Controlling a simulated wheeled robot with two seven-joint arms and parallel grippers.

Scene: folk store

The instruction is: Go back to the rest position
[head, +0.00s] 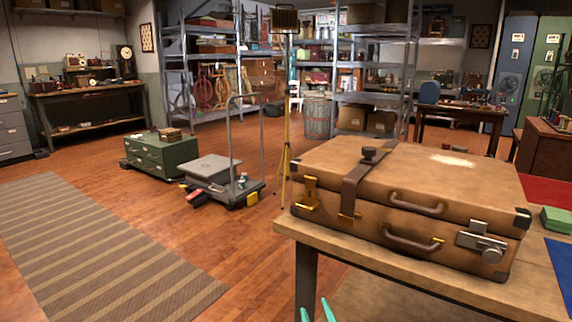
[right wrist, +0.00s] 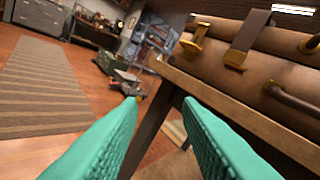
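My right gripper (head: 316,311) shows only as two teal fingertips at the bottom edge of the head view, in front of the worktable (head: 450,292). In the right wrist view its two fingers (right wrist: 159,101) are spread apart with nothing between them. It is open and empty, low beside the table's edge and apart from the brown suitcase (head: 350,209). The suitcase lies closed on the table, with a dark strap, handles and metal latches, and shows at upper right in the right wrist view (right wrist: 215,62). My left gripper is not in view.
A table leg (head: 306,283) stands close to the right gripper. A green box (head: 556,219) lies on the table at the right. A platform cart (head: 222,187) and a green chest (head: 162,155) stand on the floor behind. The striped rug (head: 95,245) at left is clear.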

